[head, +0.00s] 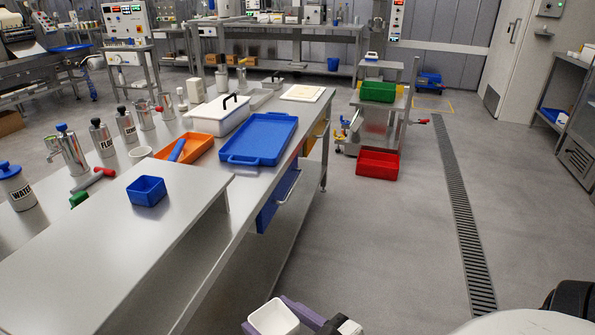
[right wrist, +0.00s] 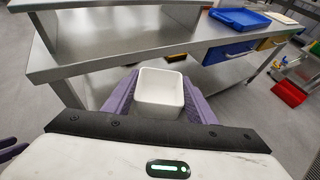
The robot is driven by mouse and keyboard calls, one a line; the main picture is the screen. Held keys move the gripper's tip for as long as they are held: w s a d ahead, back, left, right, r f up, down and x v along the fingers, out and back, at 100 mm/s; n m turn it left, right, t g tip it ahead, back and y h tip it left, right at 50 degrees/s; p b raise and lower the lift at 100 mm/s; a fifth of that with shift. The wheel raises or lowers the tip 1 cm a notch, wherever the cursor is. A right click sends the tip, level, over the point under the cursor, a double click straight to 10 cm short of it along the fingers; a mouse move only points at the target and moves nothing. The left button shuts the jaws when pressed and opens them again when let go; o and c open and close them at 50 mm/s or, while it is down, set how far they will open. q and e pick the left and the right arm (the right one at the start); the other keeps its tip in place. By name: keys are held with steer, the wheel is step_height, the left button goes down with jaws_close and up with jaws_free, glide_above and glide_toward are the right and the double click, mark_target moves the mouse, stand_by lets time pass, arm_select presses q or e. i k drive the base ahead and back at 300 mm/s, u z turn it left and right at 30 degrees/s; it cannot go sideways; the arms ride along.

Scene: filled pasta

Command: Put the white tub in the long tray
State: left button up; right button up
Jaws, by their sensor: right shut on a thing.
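The white tub (head: 272,317) is a small, open, square container at the bottom edge of the head view. My right gripper (head: 283,316) is shut on it, with purple fingers on either side. In the right wrist view the tub (right wrist: 160,88) sits upright and looks empty between the fingers of my right gripper (right wrist: 160,100). It is held in front of the bench, clear of the top. The long blue tray (head: 262,138) lies on the bench top, further away, and looks empty. It also shows in the right wrist view (right wrist: 238,17).
A raised steel shelf (head: 110,245) carries a small blue bin (head: 147,191). An orange tray (head: 186,148), a white lidded box (head: 218,117) and several canisters stand near the blue tray. A blue drawer (head: 278,198) hangs under the bench. The floor to the right is open.

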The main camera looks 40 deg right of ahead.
mark_target(255, 148)
steer(key=z, duration=2.5)
steer(key=i, duration=3)
steer(key=u, duration=3.95)
steer(key=i, duration=0.5)
steer(key=u, duration=0.05)
